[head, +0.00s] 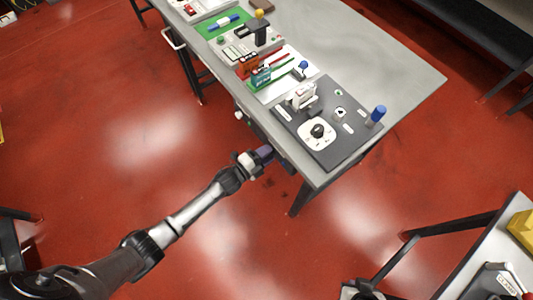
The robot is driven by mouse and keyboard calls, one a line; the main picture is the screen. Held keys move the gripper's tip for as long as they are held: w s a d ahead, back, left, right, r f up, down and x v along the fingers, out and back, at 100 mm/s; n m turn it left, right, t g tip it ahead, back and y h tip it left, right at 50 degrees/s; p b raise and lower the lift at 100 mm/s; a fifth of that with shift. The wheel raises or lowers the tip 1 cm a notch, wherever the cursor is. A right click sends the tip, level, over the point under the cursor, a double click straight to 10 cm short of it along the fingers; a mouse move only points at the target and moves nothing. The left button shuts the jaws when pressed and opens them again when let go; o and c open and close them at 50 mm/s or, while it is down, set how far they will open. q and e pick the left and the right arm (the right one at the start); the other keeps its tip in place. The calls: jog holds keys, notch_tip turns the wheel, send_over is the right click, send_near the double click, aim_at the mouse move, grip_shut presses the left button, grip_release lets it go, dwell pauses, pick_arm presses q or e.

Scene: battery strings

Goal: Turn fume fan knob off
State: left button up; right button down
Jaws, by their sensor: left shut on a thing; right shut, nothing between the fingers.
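A dark control box (284,161) hangs under the table's near edge. A small white knob (238,115) sticks out at its left part. My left gripper (265,152) reaches in from the lower left to the right part of this box. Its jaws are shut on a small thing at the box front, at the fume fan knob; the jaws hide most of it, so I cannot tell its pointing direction. My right gripper (362,291) shows only partly at the bottom edge, shut and empty, well away from the box.
The grey table (400,65) carries a dark panel (345,152) with a black dial (318,130) and a blue-topped post (377,114). Several trays stand behind it. Another bench (470,278) is at lower right. The red floor between is clear.

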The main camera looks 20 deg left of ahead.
pick_arm(q)
jog(key=m, duration=0.2)
jog(key=shift+f+m+b, duration=0.1)
jog(key=shift+m+b, duration=0.25)
jog(key=shift+m, duration=0.55)
jog(key=o, duration=0.9)
jog(key=p+v, duration=0.1)
jog(key=v, duration=1.2)
jog(key=shift+s+a, duration=0.2)
jog(key=shift+s, duration=0.1)
